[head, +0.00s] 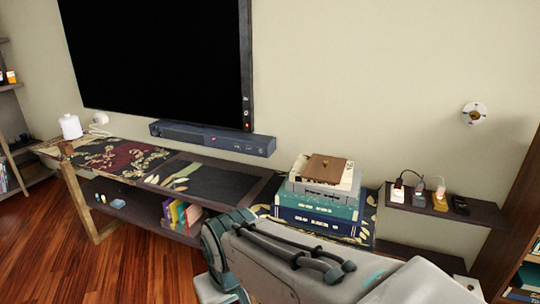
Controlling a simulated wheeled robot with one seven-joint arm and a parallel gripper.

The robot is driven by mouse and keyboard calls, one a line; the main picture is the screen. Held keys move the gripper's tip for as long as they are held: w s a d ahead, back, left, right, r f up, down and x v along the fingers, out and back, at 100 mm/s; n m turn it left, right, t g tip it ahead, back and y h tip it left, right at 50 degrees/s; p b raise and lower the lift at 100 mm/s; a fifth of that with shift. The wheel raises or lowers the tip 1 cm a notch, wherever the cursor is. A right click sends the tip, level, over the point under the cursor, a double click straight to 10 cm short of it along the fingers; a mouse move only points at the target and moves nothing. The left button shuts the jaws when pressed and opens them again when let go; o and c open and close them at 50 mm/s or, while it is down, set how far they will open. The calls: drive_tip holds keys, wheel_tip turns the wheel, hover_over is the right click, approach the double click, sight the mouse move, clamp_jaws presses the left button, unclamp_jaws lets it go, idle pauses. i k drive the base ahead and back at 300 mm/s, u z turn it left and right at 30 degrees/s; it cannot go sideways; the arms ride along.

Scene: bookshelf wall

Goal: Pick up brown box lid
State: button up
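The brown box lid (326,168) is a flat, brown, roughly square piece with a small raised spot on top. It lies on top of a stack of books (318,208), right of the middle in the head view. The stack stands on the right part of a long low console (215,171) against the wall. My arm shows at the bottom, in front of and below the stack, and is apart from the lid. My gripper is out of the picture.
A large black screen (160,60) hangs above a soundbar (213,137). A small wall shelf (450,208) with chargers is right of the books. A dark bookcase (515,225) stands at the right edge. Wooden floor (120,262) is open at lower left.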

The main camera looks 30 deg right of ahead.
sight(322, 168)
drive_tip(key=z, duration=0.45)
drive_tip(key=i, duration=1.1)
drive_tip(key=z, duration=1.35)
drive_tip(key=i, duration=0.65)
drive_tip(key=z, duration=0.55)
